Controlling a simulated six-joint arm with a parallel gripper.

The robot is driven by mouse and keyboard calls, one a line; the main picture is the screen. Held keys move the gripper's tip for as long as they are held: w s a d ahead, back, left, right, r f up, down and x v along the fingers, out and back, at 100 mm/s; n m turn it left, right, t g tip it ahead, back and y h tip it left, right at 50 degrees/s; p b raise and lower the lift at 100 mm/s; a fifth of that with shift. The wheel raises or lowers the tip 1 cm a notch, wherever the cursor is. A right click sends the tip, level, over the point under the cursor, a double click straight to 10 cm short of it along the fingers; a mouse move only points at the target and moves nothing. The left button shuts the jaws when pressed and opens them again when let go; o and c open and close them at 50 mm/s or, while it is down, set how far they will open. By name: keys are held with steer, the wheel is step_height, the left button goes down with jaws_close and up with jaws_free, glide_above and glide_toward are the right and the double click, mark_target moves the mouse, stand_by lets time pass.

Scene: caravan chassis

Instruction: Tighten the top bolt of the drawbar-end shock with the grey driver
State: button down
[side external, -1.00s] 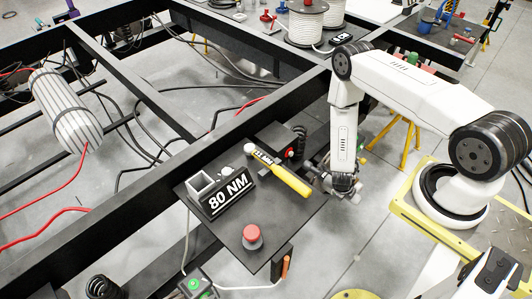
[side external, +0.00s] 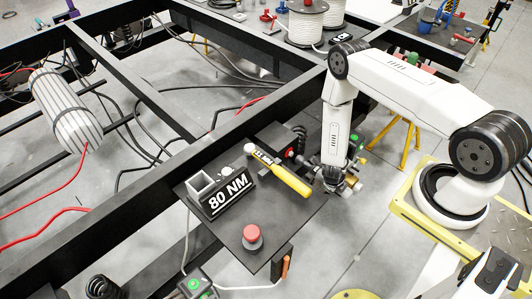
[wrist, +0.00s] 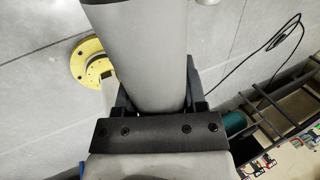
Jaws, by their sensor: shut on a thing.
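My gripper (wrist: 155,95) is shut on a thick grey cylinder, which looks like the grey driver (wrist: 145,45); its far end runs out of the wrist view. In the side view my gripper (side external: 338,183) is low, just right of the small black bench by the chassis rail, and the driver is hard to make out there. A black coil-spring shock (side external: 299,138) stands at the rail, up and left of my gripper. Another black coil (side external: 101,287) shows at the bottom left. Which is the drawbar-end shock, and its top bolt, I cannot tell.
The black bench (side external: 222,240) holds a yellow-handled tool (side external: 290,180), an 80 NM block (side external: 228,196) and a red button (side external: 252,235). Black chassis rails (side external: 130,80) run at the left. A yellow stand (side external: 400,135) is behind my arm.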

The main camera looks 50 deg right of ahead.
steer(key=shift+w, duration=2.2)
stand_by(0.6)
steer(key=shift+w+r, duration=0.1)
steer(key=shift+w, duration=0.25)
stand_by(2.0)
steer(key=shift+s, duration=0.2)
